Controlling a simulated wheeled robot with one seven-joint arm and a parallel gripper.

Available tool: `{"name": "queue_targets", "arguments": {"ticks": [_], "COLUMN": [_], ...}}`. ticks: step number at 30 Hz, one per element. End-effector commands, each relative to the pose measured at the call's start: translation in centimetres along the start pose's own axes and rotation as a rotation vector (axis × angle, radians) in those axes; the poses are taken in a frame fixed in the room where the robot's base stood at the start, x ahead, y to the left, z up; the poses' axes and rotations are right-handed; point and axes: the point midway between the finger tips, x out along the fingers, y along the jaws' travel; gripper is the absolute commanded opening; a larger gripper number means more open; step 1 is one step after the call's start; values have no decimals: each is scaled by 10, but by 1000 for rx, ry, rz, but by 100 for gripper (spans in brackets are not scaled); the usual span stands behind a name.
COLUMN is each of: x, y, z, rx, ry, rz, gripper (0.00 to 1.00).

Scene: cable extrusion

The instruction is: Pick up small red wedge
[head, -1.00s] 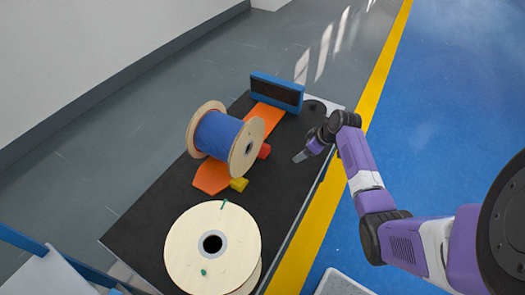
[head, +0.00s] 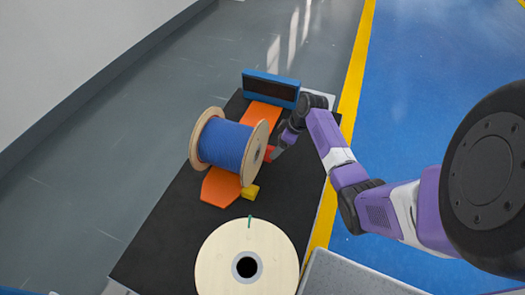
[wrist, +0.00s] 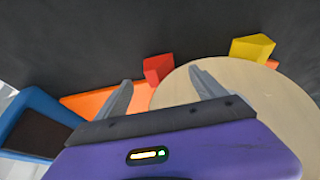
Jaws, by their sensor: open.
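The small red wedge (wrist: 157,69) lies on the black surface against the spool's wooden flange. In the wrist view it shows ahead of my gripper (wrist: 160,82), between the lines of its two fingers. My gripper is open, with nothing between the fingers. In the head view the red wedge (head: 269,153) is partly hidden beside the blue cable spool (head: 225,143), and my gripper (head: 275,152) is right at it. Whether the fingers touch the wedge cannot be told.
A yellow wedge (head: 250,192) sits by the spool's near side. An orange ramp (head: 220,187) runs under the spool, with a blue-framed panel (head: 270,89) behind. A second wooden spool (head: 225,265) stands in front. The black platform (head: 165,220) is bare at the left.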

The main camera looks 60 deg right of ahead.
Motion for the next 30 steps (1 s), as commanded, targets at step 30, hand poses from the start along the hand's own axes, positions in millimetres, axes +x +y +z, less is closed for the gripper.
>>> {"name": "queue_targets", "arguments": {"ticks": [30], "x": [72], "y": [1], "z": [0], "rx": [1], "ry": [-1], "rz": [0], "gripper": [52]}}
